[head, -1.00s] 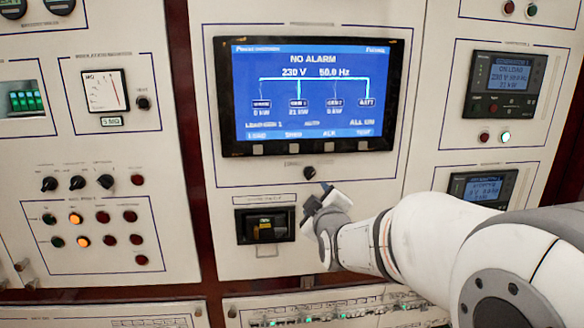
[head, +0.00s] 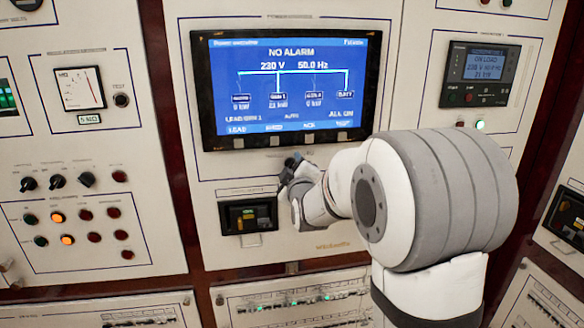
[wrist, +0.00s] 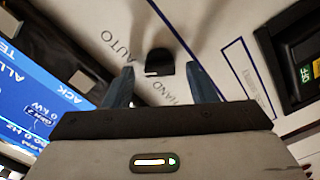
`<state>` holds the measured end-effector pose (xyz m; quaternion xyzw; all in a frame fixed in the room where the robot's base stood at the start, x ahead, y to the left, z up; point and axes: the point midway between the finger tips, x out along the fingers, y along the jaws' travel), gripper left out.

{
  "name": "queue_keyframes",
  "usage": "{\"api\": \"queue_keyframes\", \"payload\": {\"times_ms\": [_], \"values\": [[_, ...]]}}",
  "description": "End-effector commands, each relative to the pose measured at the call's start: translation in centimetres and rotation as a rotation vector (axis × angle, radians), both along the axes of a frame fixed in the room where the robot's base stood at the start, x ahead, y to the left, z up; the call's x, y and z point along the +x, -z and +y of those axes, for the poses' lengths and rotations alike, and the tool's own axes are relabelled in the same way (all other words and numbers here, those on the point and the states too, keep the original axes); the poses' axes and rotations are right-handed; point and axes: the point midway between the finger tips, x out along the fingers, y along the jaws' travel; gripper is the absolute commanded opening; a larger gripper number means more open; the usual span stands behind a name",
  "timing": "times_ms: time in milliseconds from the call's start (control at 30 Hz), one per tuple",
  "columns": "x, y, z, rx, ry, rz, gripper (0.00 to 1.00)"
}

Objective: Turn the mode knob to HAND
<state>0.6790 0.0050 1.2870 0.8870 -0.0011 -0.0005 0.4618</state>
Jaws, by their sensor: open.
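The mode knob (wrist: 159,60) is a small black knob on the pale panel. In the wrist view it lies between the tips of my open gripper (wrist: 160,72), with a gap on each side. The words AUTO and HAND are printed near it, one on each side. I cannot tell which word the knob points to. In the head view my gripper (head: 291,170) is at the panel just below the large screen and hides the knob. Nothing is held.
The large blue screen (head: 287,85) is above my gripper. A black breaker window (head: 248,215) sits close below left, and shows at the right of the wrist view (wrist: 303,62). Small knobs (head: 57,181) and lamps fill the left panel.

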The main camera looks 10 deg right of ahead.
Motion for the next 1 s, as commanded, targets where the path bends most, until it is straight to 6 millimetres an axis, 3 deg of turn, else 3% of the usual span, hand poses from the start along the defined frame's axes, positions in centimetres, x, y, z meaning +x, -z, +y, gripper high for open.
{"api": "queue_keyframes", "payload": {"times_ms": [167, 700, 1000], "values": [[-0.02, 0.01, 0.03, 0.000, -0.001, -0.001, 0.51], [-0.04, 0.01, 0.11, 0.000, -0.001, 0.000, 0.07], [-0.06, 0.29, 0.16, -0.035, -0.002, 0.000, 0.07]]}}
